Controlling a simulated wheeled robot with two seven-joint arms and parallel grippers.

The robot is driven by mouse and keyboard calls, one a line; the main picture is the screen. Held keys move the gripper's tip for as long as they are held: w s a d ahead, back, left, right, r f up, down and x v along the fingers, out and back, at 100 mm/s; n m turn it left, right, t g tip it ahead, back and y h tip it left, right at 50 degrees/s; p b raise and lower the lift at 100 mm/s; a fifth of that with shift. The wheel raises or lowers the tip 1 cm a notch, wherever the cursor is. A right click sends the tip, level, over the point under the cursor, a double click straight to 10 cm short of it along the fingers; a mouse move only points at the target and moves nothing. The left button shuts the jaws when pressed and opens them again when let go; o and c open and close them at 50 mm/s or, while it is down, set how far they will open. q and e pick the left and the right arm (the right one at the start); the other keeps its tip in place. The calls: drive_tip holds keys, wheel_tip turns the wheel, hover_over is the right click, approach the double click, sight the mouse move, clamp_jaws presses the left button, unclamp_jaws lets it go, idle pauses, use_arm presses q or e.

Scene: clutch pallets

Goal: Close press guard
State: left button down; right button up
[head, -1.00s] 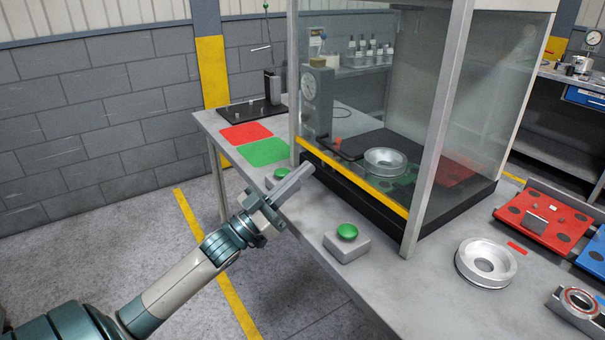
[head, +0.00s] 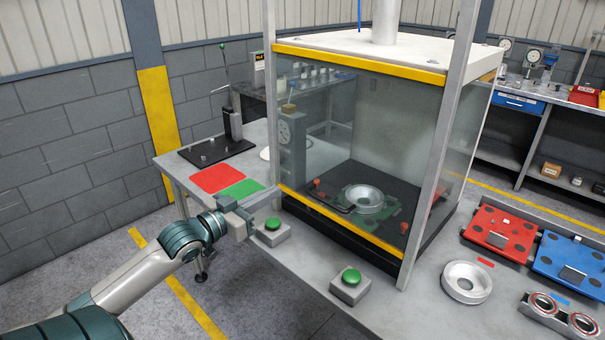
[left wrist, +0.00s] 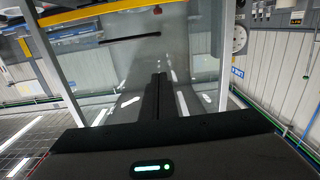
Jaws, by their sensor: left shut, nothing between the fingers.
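The press guard is a clear panel (head: 330,130) on the front of the press, with a yellow strip (head: 345,224) along its bottom edge and another along the top (head: 365,64). The bottom strip lies at the black press base (head: 385,252), so the panel looks down over the opening. A dark bar handle (head: 334,201) shows low on it; it also shows in the left wrist view (left wrist: 130,40). My left gripper (head: 277,191) is shut and empty by the guard's lower left corner, above a green button box. Whether it touches is unclear. My right gripper is out of view.
Two green button boxes (head: 271,237) (head: 350,290) stand on the table before the press. A metal ring (head: 363,199) sits inside the press, another (head: 467,283) outside. Red (head: 497,236) and blue (head: 572,262) pallets lie right. Grey posts (head: 437,150) flank the front.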

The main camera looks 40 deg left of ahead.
use_arm(q)
drive_tip(key=shift+w+d, duration=0.1)
drive_tip(key=shift+d, duration=0.05)
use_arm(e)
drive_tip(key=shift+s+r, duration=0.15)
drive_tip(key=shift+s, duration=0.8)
use_arm(q)
drive_tip(key=shift+r, duration=0.1)
drive_tip(key=shift+w, duration=0.15)
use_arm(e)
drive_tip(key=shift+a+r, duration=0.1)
